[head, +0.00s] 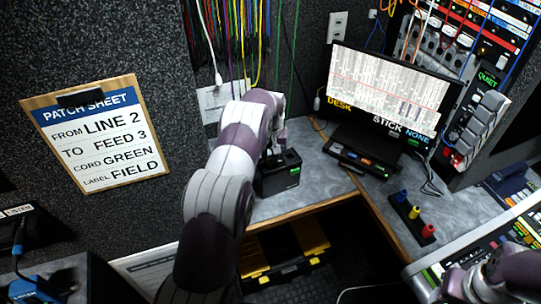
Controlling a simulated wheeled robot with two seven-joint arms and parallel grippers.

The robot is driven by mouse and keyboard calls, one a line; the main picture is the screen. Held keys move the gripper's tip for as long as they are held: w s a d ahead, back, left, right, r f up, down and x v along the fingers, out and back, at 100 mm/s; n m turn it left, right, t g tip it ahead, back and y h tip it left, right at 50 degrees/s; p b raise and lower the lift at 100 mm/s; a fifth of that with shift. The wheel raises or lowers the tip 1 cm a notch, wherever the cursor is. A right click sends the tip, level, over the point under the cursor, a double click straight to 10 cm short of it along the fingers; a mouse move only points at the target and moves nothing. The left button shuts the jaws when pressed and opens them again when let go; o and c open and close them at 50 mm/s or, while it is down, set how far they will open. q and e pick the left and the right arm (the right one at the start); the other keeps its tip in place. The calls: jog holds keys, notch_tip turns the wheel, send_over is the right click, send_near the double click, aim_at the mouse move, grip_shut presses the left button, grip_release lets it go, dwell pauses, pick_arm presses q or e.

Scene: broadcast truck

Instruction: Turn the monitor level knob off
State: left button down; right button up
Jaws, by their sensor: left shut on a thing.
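A small black box (280,175) with a green label stands on the grey counter, below the hanging cords. My left gripper (275,148) is at the top of this box, mostly hidden behind my own wrist. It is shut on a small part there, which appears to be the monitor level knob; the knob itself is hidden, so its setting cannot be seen. Part of my right arm's end (480,283) shows at the lower right, over the edge of a console. Its fingers cannot be made out.
A monitor (388,85) stands on the counter (325,185) to the right. Red, yellow and blue pegs sit in a strip (410,215) near the right counter edge. A patch sheet clipboard (95,135) hangs on the left wall. A black and yellow case (285,262) lies below the counter.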

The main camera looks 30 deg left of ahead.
aim_at(271, 159)
pick_arm(q)
jog(key=c, duration=0.9)
grip_release()
notch_tip(271, 159, up, 13)
jog(key=p, duration=1)
jog(key=shift+p, duration=0.4)
jog(key=shift+d+f, duration=0.1)
jog(key=shift+f, duration=0.05)
